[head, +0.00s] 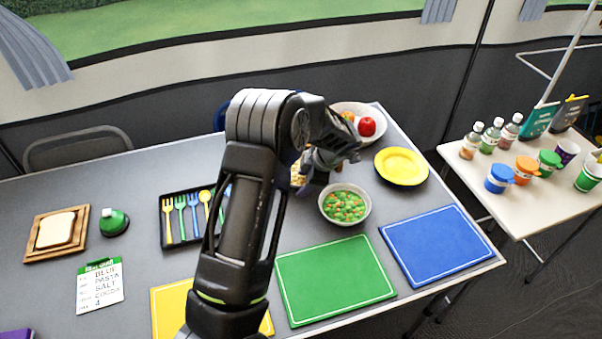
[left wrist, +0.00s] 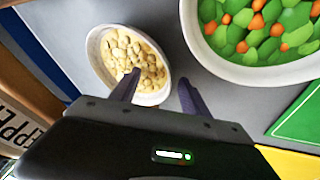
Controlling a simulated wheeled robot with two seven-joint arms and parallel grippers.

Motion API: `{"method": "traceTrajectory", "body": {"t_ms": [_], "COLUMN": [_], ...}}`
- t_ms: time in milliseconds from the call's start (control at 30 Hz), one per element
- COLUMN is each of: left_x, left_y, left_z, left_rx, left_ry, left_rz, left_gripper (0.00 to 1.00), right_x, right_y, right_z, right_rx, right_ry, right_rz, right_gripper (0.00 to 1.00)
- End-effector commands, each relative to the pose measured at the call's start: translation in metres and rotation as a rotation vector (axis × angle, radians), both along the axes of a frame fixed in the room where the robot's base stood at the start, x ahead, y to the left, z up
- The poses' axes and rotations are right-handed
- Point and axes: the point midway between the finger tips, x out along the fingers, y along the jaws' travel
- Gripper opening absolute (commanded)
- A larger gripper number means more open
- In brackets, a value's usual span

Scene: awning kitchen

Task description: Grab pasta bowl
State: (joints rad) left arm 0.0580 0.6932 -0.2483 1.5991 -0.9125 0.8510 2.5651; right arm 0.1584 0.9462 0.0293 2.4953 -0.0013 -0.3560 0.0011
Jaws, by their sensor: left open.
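The pasta bowl (left wrist: 99,68) is white and holds pale yellow pasta. It shows in the left wrist view at the upper middle. In the head view only a little of its pasta (head: 297,176) shows, mostly hidden behind my left arm and gripper. My left gripper (head: 318,172) is open and empty, over the far middle of the table. In the left wrist view its fingers (left wrist: 158,86) point at the bowl's near rim, one over the pasta side and one outside the rim. I cannot tell how far above the rim they are. My right gripper is not in view.
A bowl of peas and carrots (head: 345,204) stands close to the right of the pasta bowl. A fruit bowl (head: 345,108) and a yellow plate (head: 401,166) are behind and right. A cutlery tray (head: 167,241) is left. Green (head: 330,280) and blue (head: 437,246) mats lie empty in front.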

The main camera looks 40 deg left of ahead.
Motion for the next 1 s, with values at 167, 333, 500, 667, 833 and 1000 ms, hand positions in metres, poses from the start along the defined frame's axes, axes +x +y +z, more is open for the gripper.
{"method": "traceTrajectory", "body": {"t_ms": [167, 333, 500, 667, 833, 1000], "left_x": [0.0002, 0.0001, 0.0001, 0.0, -0.0002, -0.0005], "left_y": [0.0, 0.0, 0.0001, 0.0, -0.0001, -0.0003], "left_z": [0.0003, 0.0004, 0.0006, 0.0006, 0.0004, -0.0002], "left_rx": [0.0, 0.0, 0.0, 0.0, -0.001, 0.0], "left_ry": [0.0, 0.0, 0.0, 0.0, 0.0, 0.002], "left_rz": [0.001, 0.001, 0.001, 0.001, 0.001, 0.001], "left_gripper": [0.54, 0.54, 0.52, 0.39, 0.25, 0.11], "right_x": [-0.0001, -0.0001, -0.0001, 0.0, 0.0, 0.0], "right_y": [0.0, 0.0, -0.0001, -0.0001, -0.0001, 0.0], "right_z": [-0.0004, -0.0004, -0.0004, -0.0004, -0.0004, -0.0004], "right_rx": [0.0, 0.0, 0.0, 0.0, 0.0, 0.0], "right_ry": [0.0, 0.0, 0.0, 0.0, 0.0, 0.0], "right_rz": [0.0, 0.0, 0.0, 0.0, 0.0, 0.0], "right_gripper": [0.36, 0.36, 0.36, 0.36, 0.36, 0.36]}}
